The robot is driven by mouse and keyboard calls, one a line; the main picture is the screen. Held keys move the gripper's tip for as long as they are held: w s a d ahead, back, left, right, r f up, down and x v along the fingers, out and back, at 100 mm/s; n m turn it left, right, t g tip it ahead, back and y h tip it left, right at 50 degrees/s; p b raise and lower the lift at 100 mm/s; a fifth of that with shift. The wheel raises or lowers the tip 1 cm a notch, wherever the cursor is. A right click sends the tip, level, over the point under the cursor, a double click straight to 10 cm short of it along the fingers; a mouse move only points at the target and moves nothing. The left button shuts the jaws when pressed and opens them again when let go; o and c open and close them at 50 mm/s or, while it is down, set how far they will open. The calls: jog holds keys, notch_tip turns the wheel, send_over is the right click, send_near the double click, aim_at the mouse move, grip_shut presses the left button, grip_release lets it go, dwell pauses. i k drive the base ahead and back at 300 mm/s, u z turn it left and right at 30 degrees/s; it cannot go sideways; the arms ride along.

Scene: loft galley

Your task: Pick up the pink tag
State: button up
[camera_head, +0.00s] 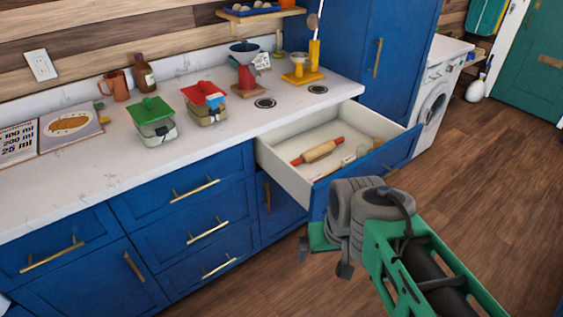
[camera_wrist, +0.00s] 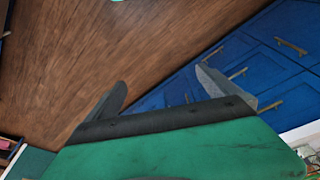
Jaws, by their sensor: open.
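I cannot make out a pink tag in either view. My gripper (camera_head: 324,262) hangs in front of the open drawer (camera_head: 284,176), over the floor side of the counter. In the wrist view my gripper (camera_wrist: 161,80) shows two grey fingers spread apart with nothing between them. The drawer holds a rolling pin (camera_head: 318,151) with red handles and some small pale items near its front that are too small to tell. Part of the drawer's front is hidden by my arm. A small white printed card (camera_head: 262,61) stands by a red object on the counter.
The white counter (camera_head: 75,180) carries a green-lidded container (camera_head: 153,117), a red-topped container (camera_head: 206,103), a copper mug (camera_head: 116,84), a brown bottle (camera_head: 144,73) and an open book (camera_head: 70,126). The open drawer juts into the room. The wooden floor (camera_head: 500,180) at right is clear.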

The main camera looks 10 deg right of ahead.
aim_at(316, 178)
jog(key=u, duration=0.55)
jog(key=k, duration=0.65)
jog(key=u, duration=0.7)
jog(key=i, duration=1.1)
jog(key=z, duration=0.9)
